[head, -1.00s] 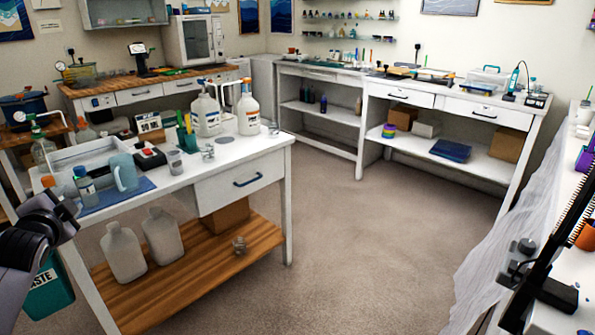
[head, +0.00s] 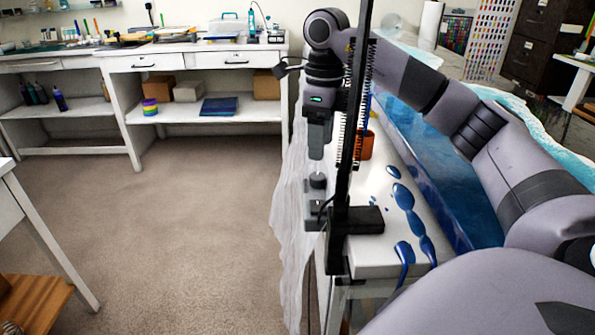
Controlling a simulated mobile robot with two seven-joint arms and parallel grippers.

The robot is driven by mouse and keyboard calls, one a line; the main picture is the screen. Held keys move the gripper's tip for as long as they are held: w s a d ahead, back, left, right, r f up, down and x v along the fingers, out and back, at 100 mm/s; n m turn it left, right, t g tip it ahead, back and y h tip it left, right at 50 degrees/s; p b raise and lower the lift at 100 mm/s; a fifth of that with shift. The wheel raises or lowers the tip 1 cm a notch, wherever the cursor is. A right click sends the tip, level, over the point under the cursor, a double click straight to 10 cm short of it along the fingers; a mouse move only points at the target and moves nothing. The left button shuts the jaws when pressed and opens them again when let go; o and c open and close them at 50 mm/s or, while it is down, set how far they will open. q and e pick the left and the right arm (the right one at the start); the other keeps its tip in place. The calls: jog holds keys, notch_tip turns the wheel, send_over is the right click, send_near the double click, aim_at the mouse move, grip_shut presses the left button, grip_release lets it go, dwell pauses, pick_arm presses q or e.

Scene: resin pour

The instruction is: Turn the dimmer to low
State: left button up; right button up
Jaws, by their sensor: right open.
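The dimmer looks to be the small dark round knob (head: 318,181) on a grey box at the left edge of the white bench, behind a black post. Its pointer mark is too small to read. My right gripper (head: 315,156) points down just above the knob, with a small gap showing between them. It is open, though its fingers overlap from this side and nothing shows between them. My left gripper is out of view.
A tall black post (head: 351,130) with a black base block stands right beside the knob. Blue resin puddles (head: 403,196) lie on the bench near a blue slab (head: 430,160) and an orange cup (head: 366,145). Thin sheeting (head: 288,205) hangs off the left edge. The floor at left is clear.

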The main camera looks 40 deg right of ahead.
aim_at(318, 175)
jog(key=shift+w+a+f, duration=0.1)
jog(key=shift+w+f, duration=0.05)
jog(key=shift+f, duration=0.15)
jog(key=f, duration=0.4)
jog(key=f+b, duration=0.1)
jog(key=f, duration=0.1)
jog(key=shift+s+a+f, duration=0.1)
jog(key=shift+s+f, duration=0.15)
jog(key=shift+f, duration=0.05)
jog(key=c, duration=1)
